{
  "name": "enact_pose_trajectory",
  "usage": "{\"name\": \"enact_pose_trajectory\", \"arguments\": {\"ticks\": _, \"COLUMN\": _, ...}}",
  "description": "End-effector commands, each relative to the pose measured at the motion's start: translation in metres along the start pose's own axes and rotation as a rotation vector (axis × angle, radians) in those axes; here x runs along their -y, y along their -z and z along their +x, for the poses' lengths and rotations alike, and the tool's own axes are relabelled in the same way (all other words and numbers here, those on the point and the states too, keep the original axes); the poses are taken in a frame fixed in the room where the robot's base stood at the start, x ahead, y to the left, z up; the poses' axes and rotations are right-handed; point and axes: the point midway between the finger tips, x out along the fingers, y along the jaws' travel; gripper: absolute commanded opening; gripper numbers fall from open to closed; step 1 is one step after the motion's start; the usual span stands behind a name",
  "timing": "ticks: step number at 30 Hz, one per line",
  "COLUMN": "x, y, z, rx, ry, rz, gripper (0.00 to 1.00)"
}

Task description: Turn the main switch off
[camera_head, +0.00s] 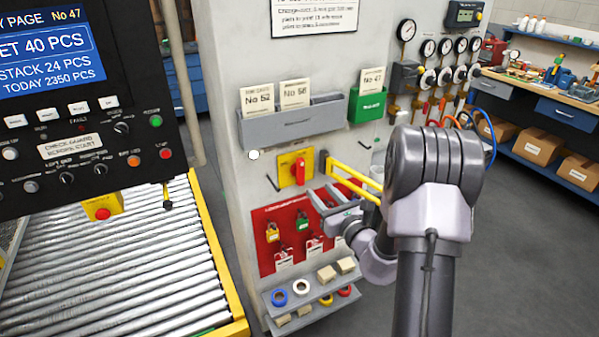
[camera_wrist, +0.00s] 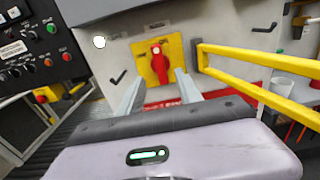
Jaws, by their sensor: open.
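The main switch is a red rotary handle (camera_head: 298,170) on a yellow plate (camera_head: 284,177), on the front of the grey cabinet. Its handle looks roughly upright. In the wrist view the red handle (camera_wrist: 159,66) is ahead, just above and between my fingertips. My gripper (camera_head: 321,191) is open and empty, in front of the cabinet and a little below and right of the switch in the head view. In the wrist view its two grey fingers (camera_wrist: 157,86) are spread apart. They appear apart from the handle; the exact gap is hard to tell.
A yellow rail (camera_head: 355,177) juts out just right of the switch. A red lockout board (camera_head: 265,250) with padlocks hangs below it, above a small shelf of tape rolls. A grey card holder (camera_head: 290,122) is above. Black hooks flank the yellow plate in the wrist view.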

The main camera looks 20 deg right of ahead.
Motion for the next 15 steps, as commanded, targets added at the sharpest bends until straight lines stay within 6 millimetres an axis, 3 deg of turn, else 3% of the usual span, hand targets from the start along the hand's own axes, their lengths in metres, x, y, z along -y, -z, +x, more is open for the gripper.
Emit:
{"name": "enact_pose_trajectory", "arguments": {"ticks": 6, "x": -0.002, "y": 0.001, "z": 0.064, "rx": 0.002, "ry": -0.005, "rz": -0.002, "gripper": 0.42}}
{"name": "enact_pose_trajectory", "arguments": {"ticks": 10, "x": -0.002, "y": 0.001, "z": 0.087, "rx": 0.001, "ry": -0.003, "rz": 0.0, "gripper": 0.42}}
{"name": "enact_pose_trajectory", "arguments": {"ticks": 15, "x": -0.001, "y": 0.0, "z": 0.101, "rx": 0.0, "ry": -0.002, "rz": 0.002, "gripper": 0.42}}
